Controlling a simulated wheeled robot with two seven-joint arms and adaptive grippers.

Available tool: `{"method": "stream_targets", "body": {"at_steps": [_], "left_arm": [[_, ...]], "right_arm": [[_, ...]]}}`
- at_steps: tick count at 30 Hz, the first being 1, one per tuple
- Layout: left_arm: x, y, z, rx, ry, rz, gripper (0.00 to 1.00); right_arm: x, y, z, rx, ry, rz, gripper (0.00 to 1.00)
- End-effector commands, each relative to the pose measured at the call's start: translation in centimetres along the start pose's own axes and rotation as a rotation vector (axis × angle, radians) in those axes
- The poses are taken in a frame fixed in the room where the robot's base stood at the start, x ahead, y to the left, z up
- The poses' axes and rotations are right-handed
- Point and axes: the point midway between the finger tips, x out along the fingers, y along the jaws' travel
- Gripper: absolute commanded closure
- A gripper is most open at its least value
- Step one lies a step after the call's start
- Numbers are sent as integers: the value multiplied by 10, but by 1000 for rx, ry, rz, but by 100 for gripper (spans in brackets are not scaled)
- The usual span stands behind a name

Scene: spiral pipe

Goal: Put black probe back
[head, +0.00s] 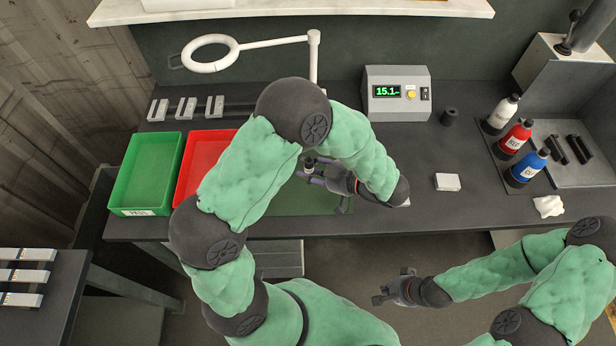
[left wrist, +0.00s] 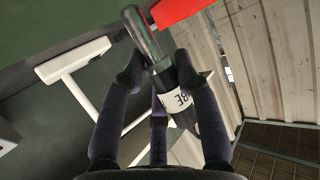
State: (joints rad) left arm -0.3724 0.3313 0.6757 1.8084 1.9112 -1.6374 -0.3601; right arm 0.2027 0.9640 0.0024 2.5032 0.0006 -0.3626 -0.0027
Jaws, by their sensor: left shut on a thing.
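My left gripper (head: 312,172) is shut on the black probe (left wrist: 184,80), above the green mat in the middle of the bench. In the left wrist view the fingers (left wrist: 158,85) close around the probe, which has a dark shiny end and a white label ending in "BE". The probe is tilted in that view. In the head view only a small part of it shows between the fingers. My right gripper (head: 391,286) is open and empty, in front of the bench edge. A small black cylindrical holder (head: 449,117) stands right of the grey meter (head: 396,92).
A green tray (head: 120,188) and a red tray (head: 191,185) lie left of my arm. A white ring lamp (head: 210,53) stands behind. White, red and blue bottles (head: 526,168) stand at the right.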

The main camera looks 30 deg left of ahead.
Motion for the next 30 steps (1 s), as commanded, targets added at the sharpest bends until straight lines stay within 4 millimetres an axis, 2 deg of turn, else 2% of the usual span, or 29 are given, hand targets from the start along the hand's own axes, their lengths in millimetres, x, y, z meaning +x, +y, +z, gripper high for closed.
{"method": "stream_targets", "body": {"at_steps": [7,13,26,27,29,30], "left_arm": [[15,5,9,0,0,-1,100],[25,6,35,1,0,0,100],[26,6,38,1,0,0,100],[26,6,38,0,0,1,60],[26,6,38,0,0,1,45],[26,6,38,0,0,0,45]], "right_arm": [[7,2,0,0,0,0,100],[23,8,-1,0,0,0,100],[21,8,-1,0,0,0,100],[21,8,-1,0,0,0,100],[22,8,-1,0,0,0,100],[22,8,-1,0,0,0,100]]}}
